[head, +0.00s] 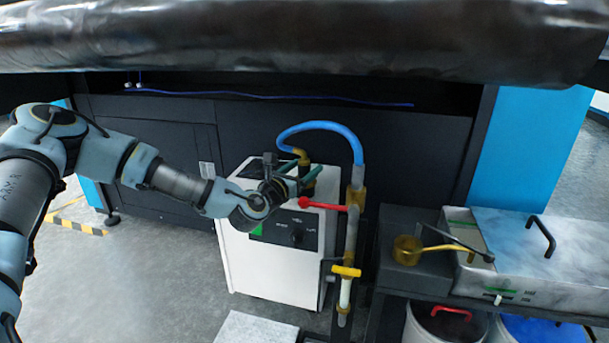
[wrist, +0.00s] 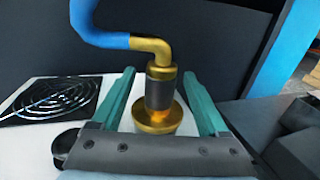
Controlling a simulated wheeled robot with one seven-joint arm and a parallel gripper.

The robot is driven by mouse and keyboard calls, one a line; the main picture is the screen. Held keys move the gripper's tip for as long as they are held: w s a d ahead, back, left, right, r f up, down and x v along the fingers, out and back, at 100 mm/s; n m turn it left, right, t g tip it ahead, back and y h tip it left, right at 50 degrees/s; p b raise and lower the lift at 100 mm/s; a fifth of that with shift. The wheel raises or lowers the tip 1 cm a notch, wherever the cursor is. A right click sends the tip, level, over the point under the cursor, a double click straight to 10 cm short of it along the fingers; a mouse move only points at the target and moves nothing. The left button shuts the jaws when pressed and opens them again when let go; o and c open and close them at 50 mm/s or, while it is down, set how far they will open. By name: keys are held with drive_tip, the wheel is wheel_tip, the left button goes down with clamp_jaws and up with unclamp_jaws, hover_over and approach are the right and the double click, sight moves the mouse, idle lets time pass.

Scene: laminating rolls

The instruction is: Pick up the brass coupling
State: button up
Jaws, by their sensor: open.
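The brass coupling (wrist: 158,118) stands upright on the white box. It has a wide round brass base, a dark band around its middle and a brass elbow on top that joins a blue hose. In the head view its elbow (head: 302,156) shows, while its lower part is largely hidden by my gripper (head: 304,168). My gripper (wrist: 160,76) is open, with one teal finger on each side of the coupling. In the wrist view, gaps show between both fingers and the dark band. I cannot tell the exact depth of the fingers along it.
The blue hose (head: 325,126) arches to a vertical pipe with a red lever (head: 322,205) and a yellow valve handle (head: 346,271), right of the white box (head: 277,272). A black fan grille (wrist: 48,98) lies left of the coupling. A large dark roll (head: 300,38) hangs overhead.

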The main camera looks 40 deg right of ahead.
drive_tip(key=x, duration=0.3)
drive_tip(key=shift+d, duration=0.25)
clamp_jaws()
idle(0.4)
